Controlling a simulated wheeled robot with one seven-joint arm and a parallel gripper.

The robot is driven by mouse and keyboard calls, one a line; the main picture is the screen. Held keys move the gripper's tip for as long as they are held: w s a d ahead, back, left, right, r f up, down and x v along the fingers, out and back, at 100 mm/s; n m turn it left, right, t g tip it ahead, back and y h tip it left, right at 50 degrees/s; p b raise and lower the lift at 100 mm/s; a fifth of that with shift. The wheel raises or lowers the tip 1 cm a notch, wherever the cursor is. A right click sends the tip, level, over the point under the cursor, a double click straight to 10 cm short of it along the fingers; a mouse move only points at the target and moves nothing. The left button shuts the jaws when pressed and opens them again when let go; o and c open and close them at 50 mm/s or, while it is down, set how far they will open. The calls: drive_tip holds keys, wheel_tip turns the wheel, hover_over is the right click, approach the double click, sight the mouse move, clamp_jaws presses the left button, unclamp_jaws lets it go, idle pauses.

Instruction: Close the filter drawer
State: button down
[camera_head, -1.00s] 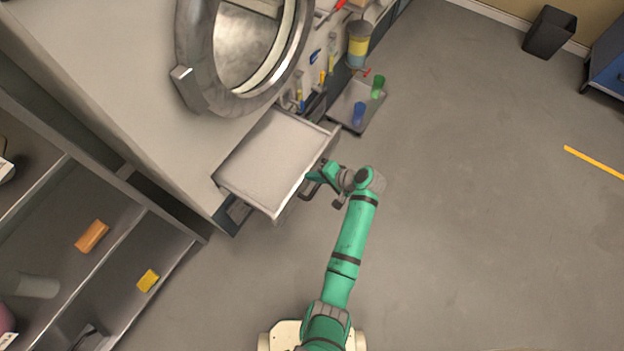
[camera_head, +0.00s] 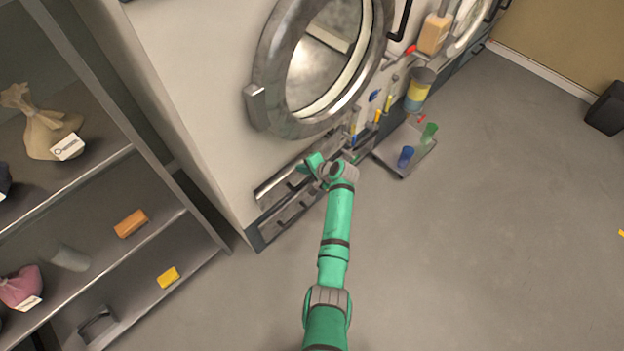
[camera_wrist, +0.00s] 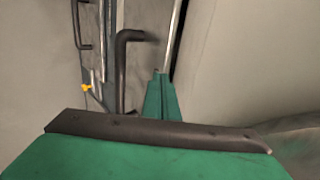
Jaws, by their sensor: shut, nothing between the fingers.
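The filter drawer (camera_head: 275,186) is the upper of two low fronts under the big round door of the white machine. Its front looks flush, or nearly so, with the machine; a small gap cannot be ruled out. My gripper (camera_head: 312,161) is at the right part of this front, touching or very close to it, and partly hides it. In the wrist view, my green fingers (camera_wrist: 161,98) are together with nothing between them. The dark drawer handle (camera_wrist: 127,75) stands just left of them, outside the fingers.
A second front (camera_head: 285,217) with a handle lies below the drawer. The round door (camera_head: 262,98) is above. A grey tray (camera_head: 392,166) with a blue and a green cup is on the floor to the right. A shelf unit (camera_head: 190,240) stands left.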

drive_tip(key=shift+w+a, duration=0.95)
drive_tip(key=shift+w, duration=0.1)
drive_tip(key=shift+r, duration=0.1)
drive_tip(key=s+d, duration=0.2)
drive_tip(key=d, duration=0.1)
drive_tip(key=shift+s+d, duration=0.15)
drive_tip(key=shift+s, duration=0.25)
drive_tip(key=v, duration=1)
drive_tip(key=shift+s, duration=0.15)
